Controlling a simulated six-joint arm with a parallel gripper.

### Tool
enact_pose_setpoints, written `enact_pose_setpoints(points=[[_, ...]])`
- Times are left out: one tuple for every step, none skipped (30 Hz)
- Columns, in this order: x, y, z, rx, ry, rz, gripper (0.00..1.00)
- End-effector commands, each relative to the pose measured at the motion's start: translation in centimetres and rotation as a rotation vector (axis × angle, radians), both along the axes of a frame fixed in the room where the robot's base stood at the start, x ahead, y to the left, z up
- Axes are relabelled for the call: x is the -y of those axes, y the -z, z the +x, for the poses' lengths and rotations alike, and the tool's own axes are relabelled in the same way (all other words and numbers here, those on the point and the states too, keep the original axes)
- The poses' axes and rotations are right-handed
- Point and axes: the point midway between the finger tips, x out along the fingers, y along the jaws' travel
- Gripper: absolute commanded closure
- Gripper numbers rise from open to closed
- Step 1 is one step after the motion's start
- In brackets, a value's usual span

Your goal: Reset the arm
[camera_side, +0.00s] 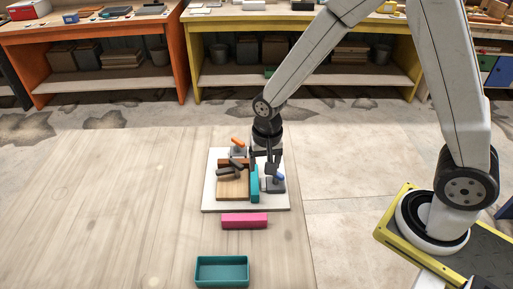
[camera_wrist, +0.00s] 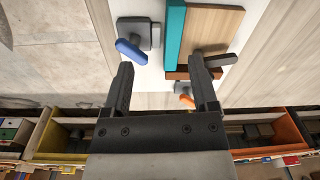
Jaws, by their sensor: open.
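My gripper (camera_side: 262,163) points down over the right part of a white board (camera_side: 213,203). In the wrist view my gripper (camera_wrist: 161,60) has its two fingers wide apart with nothing between them. The board carries a wooden block (camera_side: 232,189), an upright teal strip (camera_side: 255,186) along its right side and a brown strip (camera_wrist: 178,74) at its back. A clamp with a blue handle (camera_wrist: 131,50) stands beside the teal strip. A clamp with an orange handle (camera_side: 238,142) is at the back. A dark clamp arm (camera_wrist: 220,60) lies over the wooden block.
A pink block (camera_side: 244,221) lies in front of the board, and an empty teal tray (camera_side: 222,271) is nearer the camera. The table left of the board is clear. Orange (camera_side: 180,60) and yellow (camera_side: 196,65) workbenches stand behind.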

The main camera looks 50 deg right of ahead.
Motion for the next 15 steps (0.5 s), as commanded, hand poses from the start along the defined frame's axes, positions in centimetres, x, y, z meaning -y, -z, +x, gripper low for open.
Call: enact_pose_setpoints(points=[[0.6, -0.8, -0.6, 0.016, -0.039, -0.001, 0.24], [0.9, -1.2, -0.9, 0.025, -0.068, -0.001, 0.24], [1.3, -1.7, -1.4, 0.039, -0.107, -0.003, 0.24], [1.7, -2.1, -1.8, 0.047, -0.138, -0.005, 0.24], [2.0, -2.5, -2.2, 0.056, -0.168, -0.008, 0.24], [2.4, -3.0, -2.8, 0.070, -0.210, -0.012, 0.24], [2.7, -3.3, -3.2, 0.080, -0.241, -0.016, 0.24], [3.0, -3.6, -3.7, 0.089, -0.273, -0.020, 0.24], [3.4, -4.0, -4.3, 0.101, -0.314, -0.026, 0.24], [3.7, -4.3, -4.7, 0.110, -0.345, -0.031, 0.24], [4.0, -4.6, -5.2, 0.119, -0.375, -0.036, 0.24], [4.3, -4.9, -5.8, 0.130, -0.413, -0.043, 0.24], [4.5, -5.1, -6.2, 0.138, -0.441, -0.049, 0.24], [4.7, -5.3, -6.6, 0.145, -0.467, -0.055, 0.24], [5.0, -5.5, -7.1, 0.153, -0.498, -0.062, 0.24]])
